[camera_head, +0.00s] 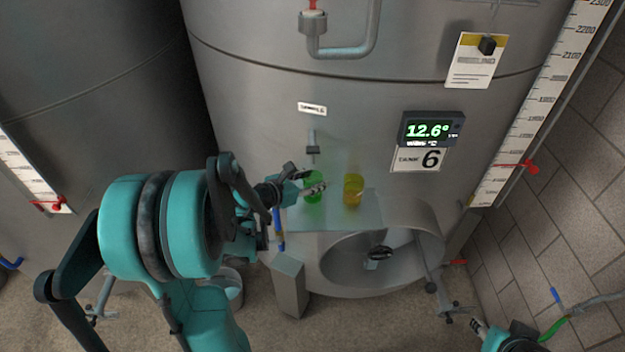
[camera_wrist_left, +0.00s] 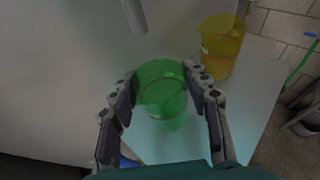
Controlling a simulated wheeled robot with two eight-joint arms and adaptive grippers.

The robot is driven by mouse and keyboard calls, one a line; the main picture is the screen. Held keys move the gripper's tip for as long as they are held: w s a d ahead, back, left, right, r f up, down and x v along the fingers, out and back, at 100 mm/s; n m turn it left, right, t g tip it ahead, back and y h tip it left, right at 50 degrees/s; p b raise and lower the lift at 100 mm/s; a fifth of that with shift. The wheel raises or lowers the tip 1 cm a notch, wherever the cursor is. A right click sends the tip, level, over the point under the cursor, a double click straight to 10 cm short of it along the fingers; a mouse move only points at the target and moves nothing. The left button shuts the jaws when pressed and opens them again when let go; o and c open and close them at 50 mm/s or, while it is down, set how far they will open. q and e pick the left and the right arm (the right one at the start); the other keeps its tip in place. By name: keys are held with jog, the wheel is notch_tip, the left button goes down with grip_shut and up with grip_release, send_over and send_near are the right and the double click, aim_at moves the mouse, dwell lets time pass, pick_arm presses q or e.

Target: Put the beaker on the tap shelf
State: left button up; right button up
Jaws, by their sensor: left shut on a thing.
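The green see-through beaker (camera_head: 314,190) is between the fingers of my left gripper (camera_head: 312,188), which is shut on it. The left wrist view shows the beaker (camera_wrist_left: 162,88) upright, with one finger on each side. It is over the left part of the pale glass tap shelf (camera_head: 335,219), below the small tap (camera_head: 312,148). I cannot tell whether its base touches the shelf. A part of my right gripper (camera_head: 481,327) shows at the bottom right; its jaw state is unclear.
A yellow beaker (camera_head: 353,188) stands on the shelf, right of the green one. It also shows in the left wrist view (camera_wrist_left: 221,48). The tank wall rises behind the shelf, with a display (camera_head: 431,130). A round hatch (camera_head: 385,255) is below.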

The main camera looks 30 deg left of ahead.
pick_arm(q)
jog(key=o, duration=0.8)
jog(key=shift+f, duration=0.2)
jog(key=o, duration=0.5)
jog(key=shift+c, duration=0.2)
jog(key=shift+r, duration=0.2)
jog(key=shift+s+a+r, duration=0.1)
jog(key=shift+s+r, duration=0.05)
jog(key=shift+s, duration=0.05)
jog(key=p+v, duration=0.1)
jog(key=v, duration=1)
jog(key=shift+s+p, duration=0.3)
jog(key=shift+p, duration=0.05)
